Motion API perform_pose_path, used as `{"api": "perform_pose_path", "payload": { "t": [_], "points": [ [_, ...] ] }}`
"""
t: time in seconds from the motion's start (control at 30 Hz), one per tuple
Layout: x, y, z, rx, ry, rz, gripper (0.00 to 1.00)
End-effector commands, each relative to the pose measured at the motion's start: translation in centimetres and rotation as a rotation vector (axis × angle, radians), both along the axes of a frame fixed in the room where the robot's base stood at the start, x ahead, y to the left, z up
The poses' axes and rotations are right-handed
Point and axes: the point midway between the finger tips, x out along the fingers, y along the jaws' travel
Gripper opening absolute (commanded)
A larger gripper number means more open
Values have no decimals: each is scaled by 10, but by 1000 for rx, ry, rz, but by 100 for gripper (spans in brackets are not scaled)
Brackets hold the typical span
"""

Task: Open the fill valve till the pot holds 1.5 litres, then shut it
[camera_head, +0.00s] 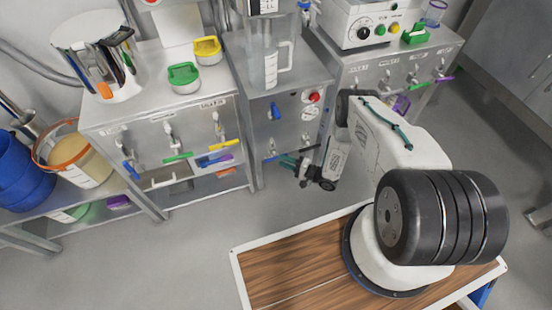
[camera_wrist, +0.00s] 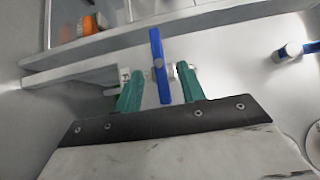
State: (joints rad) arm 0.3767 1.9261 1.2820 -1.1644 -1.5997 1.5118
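The clear pot (camera_head: 271,68), a jug with a handle, stands on the middle cabinet beneath a dispenser; its liquid level is too small to read. A blue valve lever (camera_head: 275,111) is on that cabinet's front, and more blue shows lower down near my gripper (camera_head: 296,164). In the wrist view, a blue lever (camera_wrist: 160,66) stands upright between the two green fingertips of my gripper (camera_wrist: 159,84). The fingers are open, with a gap on either side of it. Which lever is the fill valve I cannot tell.
Another blue handle (camera_wrist: 291,50) is at the right in the wrist view. A red button (camera_head: 314,97) and a round gauge (camera_head: 309,113) are on the cabinet front. Cabinets with colored levers stand on both sides. The grey floor (camera_head: 215,225) in front is clear.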

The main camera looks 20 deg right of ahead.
Motion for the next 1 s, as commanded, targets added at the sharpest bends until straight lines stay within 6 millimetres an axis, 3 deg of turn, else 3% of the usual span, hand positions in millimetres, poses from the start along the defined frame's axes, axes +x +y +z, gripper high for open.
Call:
{"api": "perform_pose_path", "payload": {
  "t": [0.23, 0.63, 0.8, 1.0],
  "points": [
    [26, 27, 0, -3, 0, 2, 40],
    [34, 33, 0, -3, 0, -1, 40],
    [33, 33, 0, -3, 0, -1, 0],
    [33, 33, 0, -8, 1, -1, 0]
  ]
}}
